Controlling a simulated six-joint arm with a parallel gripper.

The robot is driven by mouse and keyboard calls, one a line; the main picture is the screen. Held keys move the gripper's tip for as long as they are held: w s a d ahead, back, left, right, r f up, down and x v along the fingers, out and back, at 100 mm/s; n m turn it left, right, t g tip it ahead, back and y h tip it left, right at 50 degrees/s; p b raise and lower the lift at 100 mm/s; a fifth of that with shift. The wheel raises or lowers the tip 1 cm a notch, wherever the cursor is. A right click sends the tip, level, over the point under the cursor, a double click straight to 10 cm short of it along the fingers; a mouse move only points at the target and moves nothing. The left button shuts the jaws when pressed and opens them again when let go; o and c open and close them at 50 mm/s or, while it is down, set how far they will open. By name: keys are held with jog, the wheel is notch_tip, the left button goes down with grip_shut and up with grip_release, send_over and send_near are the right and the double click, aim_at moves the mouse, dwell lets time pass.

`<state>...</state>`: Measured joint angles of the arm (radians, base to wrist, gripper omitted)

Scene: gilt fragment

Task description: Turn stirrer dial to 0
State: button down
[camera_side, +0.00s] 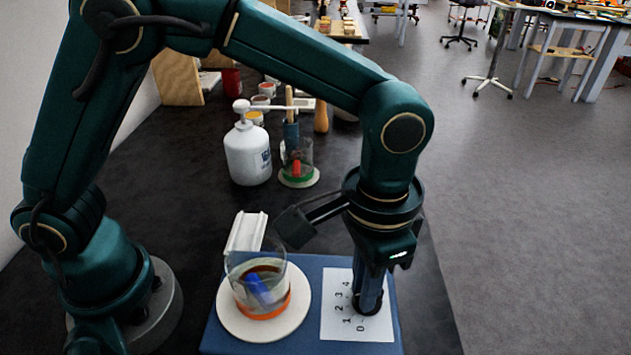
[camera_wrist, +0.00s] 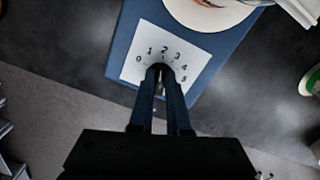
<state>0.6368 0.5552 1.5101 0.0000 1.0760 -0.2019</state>
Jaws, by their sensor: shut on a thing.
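The stirrer (camera_side: 222,335) is a blue box with a white label (camera_side: 335,330) numbered from 0 up to 5; it also shows in the wrist view (camera_wrist: 122,48). The small dark dial (camera_side: 368,309) sits on this label, mostly hidden by my fingers. My gripper (camera_side: 368,298) points straight down and is shut on the dial. In the wrist view my gripper (camera_wrist: 161,70) covers the dial, with the numbers fanned around its far side. I cannot tell which number the dial points at.
A glass beaker (camera_side: 270,282) with orange liquid and a blue piece stands on the stirrer's round white plate (camera_side: 240,325), left of my gripper. A white bottle (camera_side: 248,155) and a beaker with green and red contents (camera_side: 298,160) stand farther back. The table's right edge is close.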

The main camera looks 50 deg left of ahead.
jog(key=n, duration=0.6)
jog(key=shift+d, duration=0.2)
jog(key=n, duration=0.4)
jog(key=shift+d+n, duration=0.15)
jog(key=shift+n, duration=0.25)
jog(key=shift+r, duration=0.1)
jog(key=c, duration=0.9)
grip_release()
jog(key=shift+r, duration=2.55)
